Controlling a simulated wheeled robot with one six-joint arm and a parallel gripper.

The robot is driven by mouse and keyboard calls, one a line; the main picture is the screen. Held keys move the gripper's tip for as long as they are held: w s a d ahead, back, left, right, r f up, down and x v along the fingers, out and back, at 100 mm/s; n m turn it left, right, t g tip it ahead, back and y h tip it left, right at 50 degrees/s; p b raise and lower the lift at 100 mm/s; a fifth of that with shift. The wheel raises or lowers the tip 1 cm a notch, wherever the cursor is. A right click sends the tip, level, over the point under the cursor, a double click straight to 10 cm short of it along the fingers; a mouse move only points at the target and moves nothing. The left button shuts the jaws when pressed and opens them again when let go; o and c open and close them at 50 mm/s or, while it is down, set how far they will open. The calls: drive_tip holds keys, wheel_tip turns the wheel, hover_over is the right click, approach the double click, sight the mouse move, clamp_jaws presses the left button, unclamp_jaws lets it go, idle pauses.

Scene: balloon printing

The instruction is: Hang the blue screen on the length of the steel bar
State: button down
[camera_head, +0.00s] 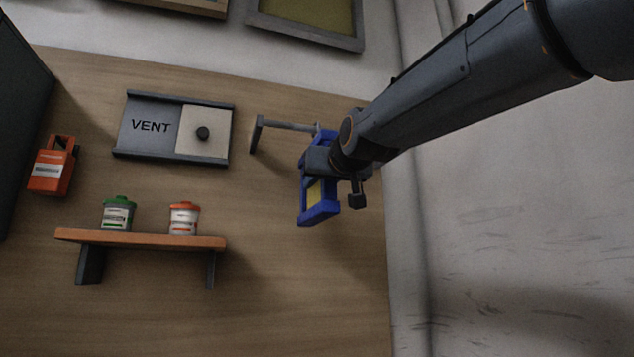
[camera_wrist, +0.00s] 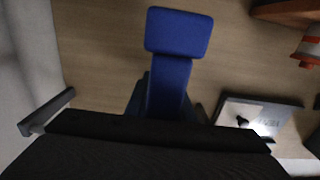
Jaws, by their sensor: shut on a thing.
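The blue screen (camera_head: 318,211), a blue frame with a yellow panel, hangs from my gripper (camera_head: 327,160) in the head view. Its blue frame (camera_wrist: 180,32) also shows in the wrist view, seen nearly edge-on. My gripper is shut on it, with the fingers partly hidden. The steel bar (camera_head: 288,125) stands out at the wall panel, with a bracket at its left end. Its right end meets the screen's upper part in the picture; I cannot tell whether they touch. A grey bar piece (camera_wrist: 48,111) shows at the left of the wrist view, apart from the screen.
The VENT plate (camera_head: 150,127) with its pale knobbed cover (camera_head: 204,141) is left of the bar. An orange shelf (camera_head: 140,239) carries a green-lidded jar (camera_head: 118,213) and an orange-lidded jar (camera_head: 184,218). A red tagged object (camera_head: 52,165) hangs far left. The wall below the screen is bare.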

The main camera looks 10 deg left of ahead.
drive_tip(key=c, duration=1.5)
unclamp_jaws()
drive_tip(key=shift+o, duration=0.2)
drive_tip(key=shift+b+v, duration=1.3)
drive_tip(key=shift+v, duration=2.65)
drive_tip(key=shift+w+a, duration=0.1)
